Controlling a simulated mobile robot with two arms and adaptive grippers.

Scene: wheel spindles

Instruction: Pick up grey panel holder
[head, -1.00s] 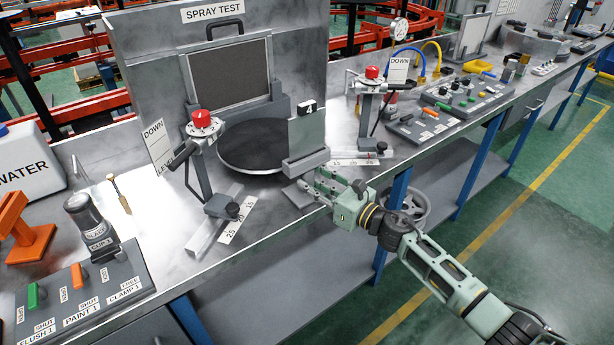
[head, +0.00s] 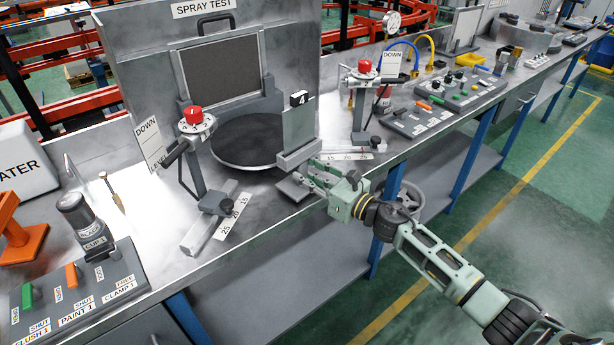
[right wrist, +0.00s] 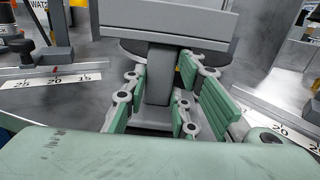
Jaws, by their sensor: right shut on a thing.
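The grey panel holder (head: 298,157) stands upright near the front edge of the bench, just in front of a dark round plate (head: 250,142). It has a wide crossbar, a post and a flat base, and a grey panel tagged 4 rises above it. In the right wrist view its post (right wrist: 159,78) runs between the fingers below the crossbar (right wrist: 168,20). My right gripper (head: 308,172) is shut on the post from the front; its green finger pads (right wrist: 158,95) flank it. The base is partly hidden by the fingers. My left gripper is not in view.
Red-topped clamp posts stand left (head: 195,135) and right (head: 362,85) of the plate, with numbered scales at their feet. A large framed screen (head: 222,70) stands behind. The floor in front is clear.

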